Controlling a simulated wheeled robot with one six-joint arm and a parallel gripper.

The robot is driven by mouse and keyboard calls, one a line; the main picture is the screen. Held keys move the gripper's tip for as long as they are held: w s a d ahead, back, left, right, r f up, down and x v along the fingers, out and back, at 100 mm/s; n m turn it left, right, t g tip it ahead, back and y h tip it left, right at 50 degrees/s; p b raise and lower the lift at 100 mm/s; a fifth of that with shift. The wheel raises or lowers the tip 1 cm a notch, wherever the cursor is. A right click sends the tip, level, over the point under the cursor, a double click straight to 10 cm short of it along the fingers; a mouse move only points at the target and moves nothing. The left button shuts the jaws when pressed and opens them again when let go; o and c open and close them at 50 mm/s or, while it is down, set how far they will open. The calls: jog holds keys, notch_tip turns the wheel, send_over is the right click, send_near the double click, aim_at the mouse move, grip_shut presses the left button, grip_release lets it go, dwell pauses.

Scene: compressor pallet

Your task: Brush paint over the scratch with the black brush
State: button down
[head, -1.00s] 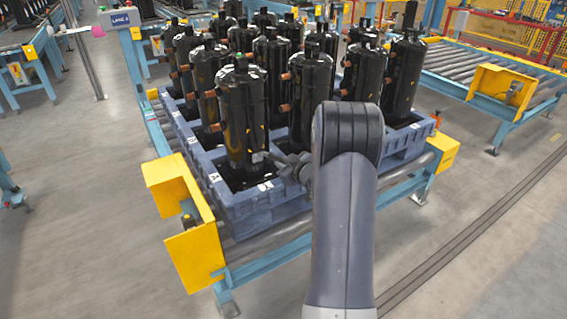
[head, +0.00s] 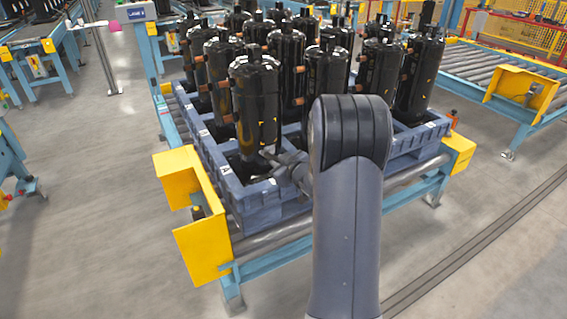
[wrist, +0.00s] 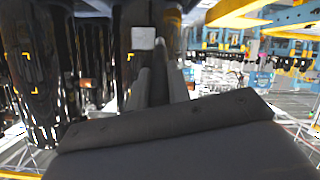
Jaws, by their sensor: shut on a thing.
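A glossy black compressor (head: 256,105) stands upright at the near corner of the pallet; dark cylinders also fill the left of the wrist view (wrist: 38,70). My gripper (head: 272,158) is at its lower right side, very close to it, partly hidden by my arm. In the wrist view my gripper (wrist: 158,75) points at a dark surface and is shut on a slim dark thing, taken to be the black brush; its shape is hard to make out. A pale square (wrist: 144,38) shows just beyond the fingers; I cannot tell what it belongs to. No scratch can be made out.
Several more black compressors stand in the blue-grey pallet (head: 262,203) behind and beside this one. The pallet rests on a roller conveyor with yellow corner guards (head: 205,248). Another roller conveyor (head: 480,66) is at the right. Open floor lies at left and right.

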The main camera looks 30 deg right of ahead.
jog(key=s, duration=0.6)
jog(key=shift+d, duration=0.2)
jog(key=shift+s, duration=0.15)
jog(key=shift+s, duration=1.4)
